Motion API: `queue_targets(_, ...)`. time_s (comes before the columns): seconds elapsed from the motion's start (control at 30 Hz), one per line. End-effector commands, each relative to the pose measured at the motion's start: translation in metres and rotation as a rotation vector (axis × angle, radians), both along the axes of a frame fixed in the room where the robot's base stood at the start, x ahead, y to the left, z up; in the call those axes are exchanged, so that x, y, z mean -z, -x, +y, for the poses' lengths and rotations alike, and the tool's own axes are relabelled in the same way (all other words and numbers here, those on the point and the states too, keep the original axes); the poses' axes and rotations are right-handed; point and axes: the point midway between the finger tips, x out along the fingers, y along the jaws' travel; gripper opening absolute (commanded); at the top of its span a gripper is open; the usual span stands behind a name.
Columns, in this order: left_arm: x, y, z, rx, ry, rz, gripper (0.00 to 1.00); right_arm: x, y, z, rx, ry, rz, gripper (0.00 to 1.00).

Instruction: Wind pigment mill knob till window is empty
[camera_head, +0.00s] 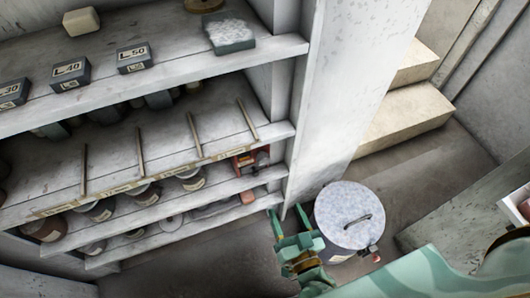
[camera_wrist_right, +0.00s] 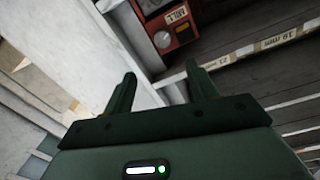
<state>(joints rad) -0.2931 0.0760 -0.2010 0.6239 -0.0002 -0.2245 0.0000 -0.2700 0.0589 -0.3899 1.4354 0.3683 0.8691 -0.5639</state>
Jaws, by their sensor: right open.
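The pigment mill is a red box on a shelf in the right wrist view (camera_wrist_right: 183,28), with a pale label reading MILL. A round grey knob (camera_wrist_right: 162,40) shows on its face, and a small dark patch beside it may be the window; its content is too small to read. In the head view the mill (camera_head: 241,163) sits at the right end of a lower shelf. My right gripper (camera_head: 289,213) is open and empty, below and right of the mill, apart from it. In the wrist view its fingers (camera_wrist_right: 162,82) point toward the mill. My left gripper is not in view.
A lidded drum (camera_head: 349,214) stands on the floor just right of my right gripper. The white shelf upright (camera_head: 283,130) rises beside the mill. Several jars (camera_head: 145,193) stand on the shelf left of it. Pale steps (camera_head: 405,115) lie at the back right.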

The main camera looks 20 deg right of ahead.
Motion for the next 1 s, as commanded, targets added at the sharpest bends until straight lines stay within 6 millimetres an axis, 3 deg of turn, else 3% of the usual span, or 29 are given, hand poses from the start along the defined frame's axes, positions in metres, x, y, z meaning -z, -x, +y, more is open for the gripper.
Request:
queue_targets(0.13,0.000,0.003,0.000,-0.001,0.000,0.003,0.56,-0.001,0.000,0.003,-0.019,0.333,-0.006,0.57)
queue_targets(0.37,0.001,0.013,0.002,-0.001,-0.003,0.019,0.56,-0.001,-0.012,0.002,-0.018,0.462,-0.007,0.57)
queue_targets(0.83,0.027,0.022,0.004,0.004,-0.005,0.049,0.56,0.003,-0.122,0.002,-0.018,0.458,-0.005,0.57)
queue_targets(1.0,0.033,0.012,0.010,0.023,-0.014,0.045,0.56,0.002,-0.150,0.002,-0.018,0.456,-0.005,0.57)
